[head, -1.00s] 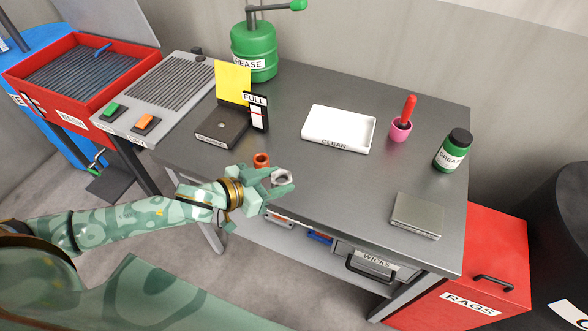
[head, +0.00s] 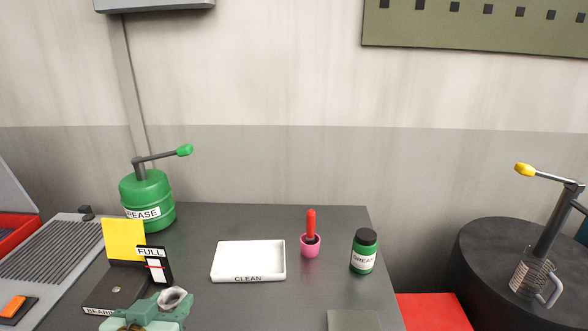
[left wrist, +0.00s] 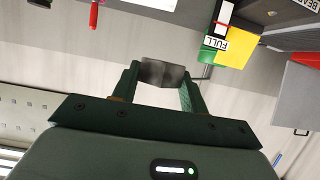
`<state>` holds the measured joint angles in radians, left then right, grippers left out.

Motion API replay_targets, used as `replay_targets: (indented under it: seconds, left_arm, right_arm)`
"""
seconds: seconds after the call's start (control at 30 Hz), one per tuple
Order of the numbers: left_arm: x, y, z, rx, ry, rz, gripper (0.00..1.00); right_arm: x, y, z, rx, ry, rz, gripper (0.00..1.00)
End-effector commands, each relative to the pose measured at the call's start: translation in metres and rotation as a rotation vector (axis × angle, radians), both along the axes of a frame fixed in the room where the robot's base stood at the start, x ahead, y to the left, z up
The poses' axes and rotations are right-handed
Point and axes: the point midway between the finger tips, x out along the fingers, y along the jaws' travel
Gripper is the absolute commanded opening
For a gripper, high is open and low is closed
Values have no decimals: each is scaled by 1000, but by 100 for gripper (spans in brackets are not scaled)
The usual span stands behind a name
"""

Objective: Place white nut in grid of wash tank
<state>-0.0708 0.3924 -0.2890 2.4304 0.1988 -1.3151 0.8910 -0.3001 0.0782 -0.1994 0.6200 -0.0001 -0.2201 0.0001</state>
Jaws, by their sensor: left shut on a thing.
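The nut (head: 174,298), a pale grey-white ring, is held between the fingers of my left gripper (head: 160,308) at the bottom of the head view. In the left wrist view the nut (left wrist: 162,73) looks dark and sits across the fingertips of my left gripper (left wrist: 160,82). The gripper is shut on it, in front of the bearing stand. Only a red corner of the wash tank (head: 18,226) shows at the head view's left edge; its grid is almost wholly out of sight. My right gripper is not in view.
A slatted grey panel (head: 50,262) lies between the tank and the bench. On the bench are a black-and-yellow bearing stand (head: 124,240), a green grease pump (head: 148,198), a white CLEAN tray (head: 249,260), a pink brush cup (head: 310,246) and a grease jar (head: 363,254).

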Motion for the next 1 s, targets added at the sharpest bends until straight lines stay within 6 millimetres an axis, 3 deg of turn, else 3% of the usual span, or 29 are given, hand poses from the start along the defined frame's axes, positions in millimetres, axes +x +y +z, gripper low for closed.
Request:
replay_targets:
  seconds: [0.23, 0.77, 0.9, 1.0]
  left_arm:
    - [7, -12, 10, 1, 1, 26, 14]
    - [7, -11, 11, 6, 3, 25, 14]
    - [3, -6, 11, 12, 5, 19, 14]
    - [-3, 6, -3, 21, 10, -3, 14]
  right_arm:
    - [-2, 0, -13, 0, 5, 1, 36]
    - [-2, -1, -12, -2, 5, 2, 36]
    - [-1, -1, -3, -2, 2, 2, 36]
    - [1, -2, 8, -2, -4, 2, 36]
